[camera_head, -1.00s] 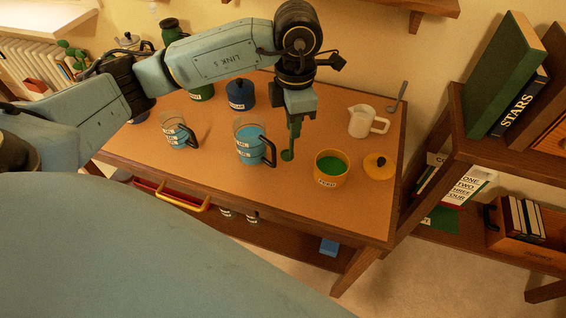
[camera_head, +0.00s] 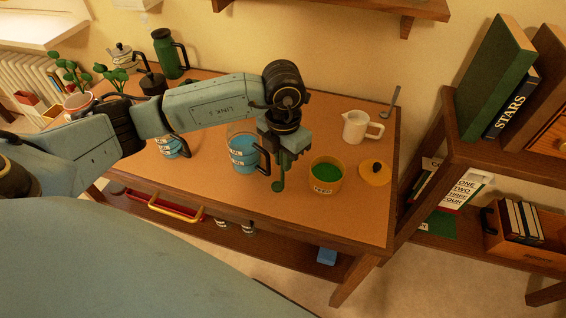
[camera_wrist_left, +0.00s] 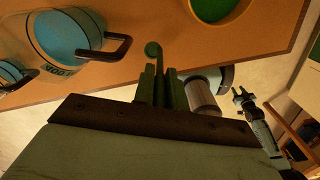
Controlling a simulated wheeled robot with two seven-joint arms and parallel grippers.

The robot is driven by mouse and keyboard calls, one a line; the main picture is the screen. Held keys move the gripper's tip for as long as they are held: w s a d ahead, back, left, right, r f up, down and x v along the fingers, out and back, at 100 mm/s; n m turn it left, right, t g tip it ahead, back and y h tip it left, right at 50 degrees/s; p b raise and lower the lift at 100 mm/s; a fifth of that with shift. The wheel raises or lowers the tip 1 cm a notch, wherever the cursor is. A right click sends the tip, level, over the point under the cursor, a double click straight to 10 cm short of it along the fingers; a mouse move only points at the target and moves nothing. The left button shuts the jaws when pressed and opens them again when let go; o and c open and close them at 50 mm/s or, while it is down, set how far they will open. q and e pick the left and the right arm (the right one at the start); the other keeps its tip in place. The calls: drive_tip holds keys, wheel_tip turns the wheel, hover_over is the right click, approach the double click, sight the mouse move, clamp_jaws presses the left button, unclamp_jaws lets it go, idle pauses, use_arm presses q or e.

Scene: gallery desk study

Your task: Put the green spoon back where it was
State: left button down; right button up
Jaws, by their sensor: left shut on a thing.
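My left gripper (camera_head: 284,157) is shut on the green spoon (camera_head: 278,183). The spoon hangs down with its round bowl lowest, between the blue-filled glass mug (camera_head: 243,163) and the yellow pot (camera_head: 326,187) with green contents. In the left wrist view the spoon (camera_wrist_left: 153,50) sticks out beyond the fingers, its handle end hidden between them. I cannot tell whether its tip touches the desk. My right gripper (camera_wrist_left: 240,96) shows small in the left wrist view, fingers apart and apparently empty.
A yellow lid (camera_head: 375,179), a white jug (camera_head: 357,127) and a grey spoon (camera_head: 394,98) are right of the pot. Another blue-filled mug (camera_head: 170,148) stands left, partly behind my arm. The desk's front (camera_head: 300,225) is clear. A bookshelf (camera_head: 470,145) stands right.

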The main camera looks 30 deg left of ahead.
use_arm(q)
wheel_tip(320, 180, down, 2)
use_arm(e)
drive_tip(key=shift+d, duration=0.3)
drive_tip(key=shift+d+f, duration=0.1)
drive_tip(key=shift+f, duration=0.05)
use_arm(q)
drive_tip(key=shift+f, duration=0.15)
drive_tip(key=c, duration=1.4)
unclamp_jaws()
drive_tip(key=shift+c, duration=0.2)
drive_tip(key=shift+r, duration=0.2)
